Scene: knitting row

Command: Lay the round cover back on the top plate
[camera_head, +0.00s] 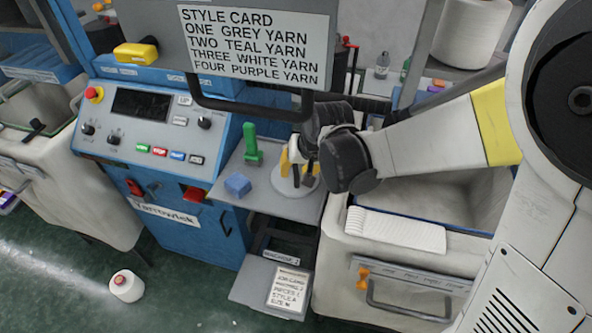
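A pale round disc (306,186), which looks like the round cover, is at the right part of a grey plate (285,208) beside the blue machine. My gripper (296,172) points down right over the disc. Yellow and dark parts show at the fingertips, and the gripper hides part of the disc. I cannot tell whether the fingers hold the disc or a knob on it. I also cannot tell whether the disc lies flat on the plate or is slightly above it.
A green peg-like piece (252,147) and a blue block (237,184) stand on the plate, left of my gripper. A sign board (258,45) with a dark handle hangs close above. A bin with folded white fabric (395,230) is at right. A white spool (126,286) is on the floor.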

